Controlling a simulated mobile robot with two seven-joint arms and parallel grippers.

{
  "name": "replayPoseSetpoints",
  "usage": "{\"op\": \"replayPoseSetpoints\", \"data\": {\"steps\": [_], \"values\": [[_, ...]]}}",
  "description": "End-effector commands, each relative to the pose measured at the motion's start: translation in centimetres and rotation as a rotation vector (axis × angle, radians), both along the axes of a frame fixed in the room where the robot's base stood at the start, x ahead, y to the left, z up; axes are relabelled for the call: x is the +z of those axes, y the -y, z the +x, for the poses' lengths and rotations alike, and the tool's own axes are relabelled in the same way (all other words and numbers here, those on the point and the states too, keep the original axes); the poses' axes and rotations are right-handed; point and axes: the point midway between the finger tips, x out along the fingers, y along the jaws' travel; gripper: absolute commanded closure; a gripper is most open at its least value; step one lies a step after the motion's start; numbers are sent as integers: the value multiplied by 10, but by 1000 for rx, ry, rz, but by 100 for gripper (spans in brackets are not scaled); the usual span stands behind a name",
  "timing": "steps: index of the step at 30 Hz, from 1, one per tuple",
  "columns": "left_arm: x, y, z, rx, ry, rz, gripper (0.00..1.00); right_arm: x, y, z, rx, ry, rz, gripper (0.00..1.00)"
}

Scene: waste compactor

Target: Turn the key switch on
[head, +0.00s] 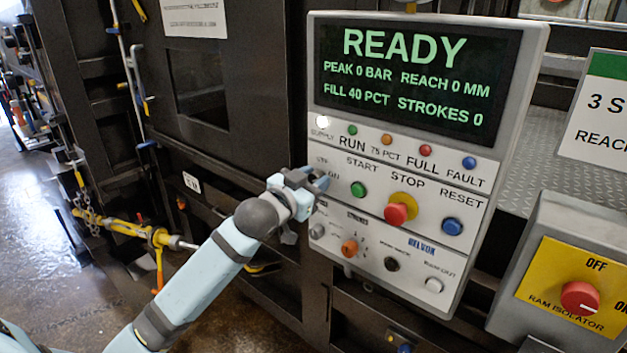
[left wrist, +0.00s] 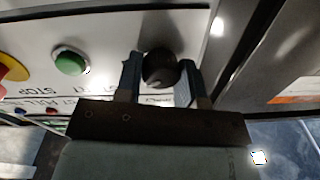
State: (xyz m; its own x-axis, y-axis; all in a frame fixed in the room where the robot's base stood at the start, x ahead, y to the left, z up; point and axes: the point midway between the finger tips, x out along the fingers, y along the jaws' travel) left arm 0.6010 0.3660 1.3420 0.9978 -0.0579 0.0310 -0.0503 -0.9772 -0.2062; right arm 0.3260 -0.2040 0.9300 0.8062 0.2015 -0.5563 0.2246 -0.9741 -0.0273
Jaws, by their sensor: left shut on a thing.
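The control panel (head: 400,150) has a screen (head: 415,75) reading READY. My left gripper (head: 313,182) is at the panel's left edge, beside the green start button (head: 358,189). It covers the key switch in the head view; part of an "ON" label shows beside it. In the left wrist view the key switch is a dark round knob (left wrist: 160,68) between the two fingers of my left gripper (left wrist: 158,84), which is shut on it. The angle of the key cannot be read. The supply lamp (head: 322,122) looks bright white. My right gripper is not in view.
A red stop button (head: 396,214) on a yellow base and a blue reset button (head: 452,227) sit right of the start button. An orange selector (head: 349,248) is below. The ram isolator box (head: 565,275) stands at the right.

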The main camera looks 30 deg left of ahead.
Motion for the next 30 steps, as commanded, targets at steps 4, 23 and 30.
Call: {"op": "replayPoseSetpoints", "data": {"steps": [4,23,30], "values": [[0,0,0,0,3,46,88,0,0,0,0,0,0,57],[0,0,0,0,5,71,48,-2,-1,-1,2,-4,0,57],[0,0,0,0,6,70,39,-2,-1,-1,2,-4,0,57]]}}
